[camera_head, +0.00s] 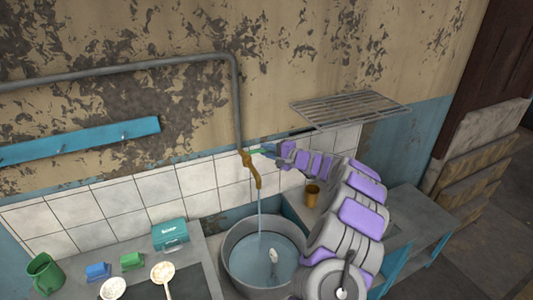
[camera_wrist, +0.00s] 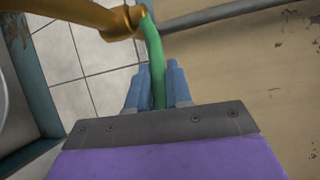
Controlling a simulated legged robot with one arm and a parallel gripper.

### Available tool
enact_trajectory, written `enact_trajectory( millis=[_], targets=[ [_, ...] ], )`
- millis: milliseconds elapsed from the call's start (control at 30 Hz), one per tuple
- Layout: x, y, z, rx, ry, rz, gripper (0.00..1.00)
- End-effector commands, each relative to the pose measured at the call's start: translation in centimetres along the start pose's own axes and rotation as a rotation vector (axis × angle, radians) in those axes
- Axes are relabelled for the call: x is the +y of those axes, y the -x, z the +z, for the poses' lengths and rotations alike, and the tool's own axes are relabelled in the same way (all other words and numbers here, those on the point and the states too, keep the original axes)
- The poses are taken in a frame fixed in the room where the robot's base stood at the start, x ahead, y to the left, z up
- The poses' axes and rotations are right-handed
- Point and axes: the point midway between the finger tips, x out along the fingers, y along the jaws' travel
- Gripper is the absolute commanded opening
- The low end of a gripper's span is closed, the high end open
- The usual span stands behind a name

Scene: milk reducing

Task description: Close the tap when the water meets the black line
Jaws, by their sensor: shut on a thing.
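A brass tap (camera_head: 251,168) on a grey wall pipe pours a stream of water (camera_head: 260,220) into a large round metal basin (camera_head: 229,268). Water (camera_head: 255,262) stands in the basin, with a pale object in it near the middle. I cannot make out a black line. My gripper (camera_head: 272,151) is at the tap's green handle (camera_head: 257,150). In the wrist view, the blue fingers of my gripper (camera_wrist: 158,85) are on both sides of the green handle (camera_wrist: 154,50), shut on it. The brass tap also shows at the top left (camera_wrist: 95,15).
A teal soap box (camera_head: 171,233), a green mug (camera_head: 43,273), small sponges and ladles sit on the counter to the left. A brown cup (camera_head: 312,195) stands behind my arm. A metal rack (camera_head: 345,108) is on the wall above.

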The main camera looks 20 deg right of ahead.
Motion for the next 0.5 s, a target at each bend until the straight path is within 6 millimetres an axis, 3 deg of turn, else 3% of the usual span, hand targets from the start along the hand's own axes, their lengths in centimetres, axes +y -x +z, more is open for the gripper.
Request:
enact_trajectory(
  millis=[167, 200, 400, 500],
  targets=[
    [0.28, 0.16, -0.15, 0.004, -0.002, 0.004, 0.0],
    [0.3, 0.15, -0.13, 0.004, -0.002, 0.005, 0.21],
    [0.24, -0.05, 0.05, 0.002, 0.0, 0.005, 0.4],
    [0.21, -0.13, 0.12, 0.001, 0.0, 0.005, 0.4]
  ],
)
